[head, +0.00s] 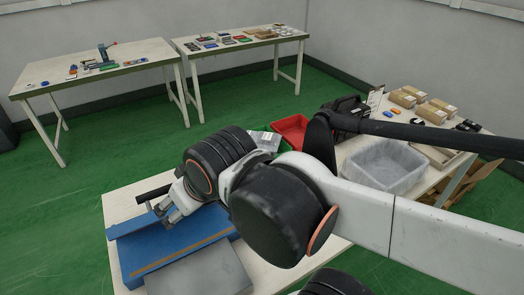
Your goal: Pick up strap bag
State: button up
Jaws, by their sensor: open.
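I cannot make out the strap bag for certain. A whitish packet (265,139) lies just behind my arm, left of a red bin, partly hidden by the arm. A dark, bulky item (347,112) sits right of the red bin, partly covered by my arm; I cannot tell what it is. My gripper (166,213) is at the left end of my arm, over the blue board or case (190,238) on the near table. It is open, and I see nothing held in it. My arm hides much of the near table's middle.
The red bin (291,128) and a clear plastic tub (384,167) stand beyond my arm. Cardboard boxes (436,110) lie on the right table. A grey flat panel (200,274) lies at the front. Two far tables (98,69) hold small parts. Green floor lies between.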

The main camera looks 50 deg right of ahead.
aim_at(270, 142)
jog(key=z, duration=1.3)
jog(key=i+l, duration=0.1)
jog(key=l, duration=0.55)
jog(key=i+l+u, duration=0.15)
jog(key=l, duration=0.5)
jog(key=k, duration=0.05)
